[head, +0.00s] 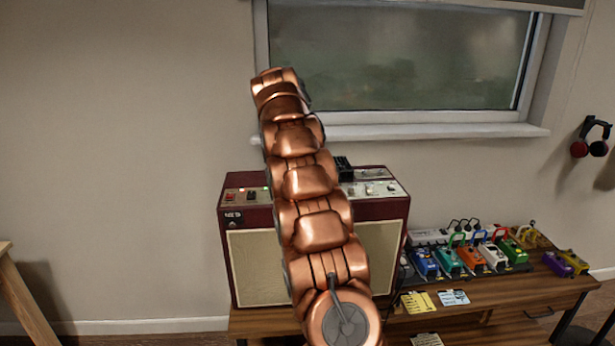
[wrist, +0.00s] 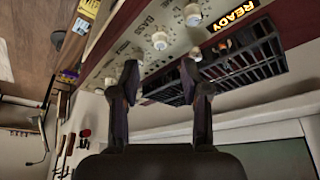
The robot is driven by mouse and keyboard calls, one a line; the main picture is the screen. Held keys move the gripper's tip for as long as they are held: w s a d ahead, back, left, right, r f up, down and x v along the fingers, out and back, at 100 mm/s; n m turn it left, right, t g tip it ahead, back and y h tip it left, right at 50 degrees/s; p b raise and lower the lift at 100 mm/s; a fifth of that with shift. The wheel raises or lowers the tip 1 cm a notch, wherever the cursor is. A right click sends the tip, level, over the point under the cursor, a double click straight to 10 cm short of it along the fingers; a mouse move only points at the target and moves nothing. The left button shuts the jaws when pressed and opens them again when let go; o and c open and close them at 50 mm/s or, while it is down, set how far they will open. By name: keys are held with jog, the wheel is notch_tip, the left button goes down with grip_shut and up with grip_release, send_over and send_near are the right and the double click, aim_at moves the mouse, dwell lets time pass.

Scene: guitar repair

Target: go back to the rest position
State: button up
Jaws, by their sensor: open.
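My gripper (wrist: 160,70) shows in the wrist view with its two dark fingers apart and nothing between them. Beyond the fingertips is the control panel (wrist: 128,28) of the amplifier, with pale knobs. In the head view my copper arm rises in front of the dark red amplifier (head: 245,262), which stands on a wooden bench (head: 262,322). My gripper cannot be made out in the head view; the arm hides part of the amplifier's front and top.
Several coloured pedals (head: 470,258) and paper cards (head: 418,302) are on the bench at right. A window sill (head: 430,131) is behind; red headphones (head: 590,148) hang on the wall.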

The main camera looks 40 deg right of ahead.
jog(key=shift+a+r, duration=0.2)
dwell(0.5)
jog(key=s+a+n+y+p, duration=0.1)
jog(key=s+a+n, duration=0.3)
jog(key=s+a, duration=0.55)
jog(key=s+a+n+y+p, duration=0.15)
jog(key=s+a+n, duration=0.25)
jog(key=a, duration=1.1)
jog(key=s+a+f+n, duration=0.2)
jog(key=s+a, duration=0.3)
jog(key=s, duration=0.3)
jog(key=s+a+f+n+g+y+p, duration=0.1)
jog(key=s+a+f+n, duration=0.2)
jog(key=s, duration=0.6)
jog(key=s+a+f+n+g+y+p, duration=0.1)
jog(key=s+a+f+n, duration=0.2)
jog(key=s+a+f, duration=0.2)
jog(key=s+a, duration=0.2)
jog(key=s, duration=0.1)
jog(key=shift+s+a, duration=0.25)
jog(key=shift+a, duration=0.1)
jog(key=shift+c, duration=0.4)
jog(key=shift+d, duration=0.1)
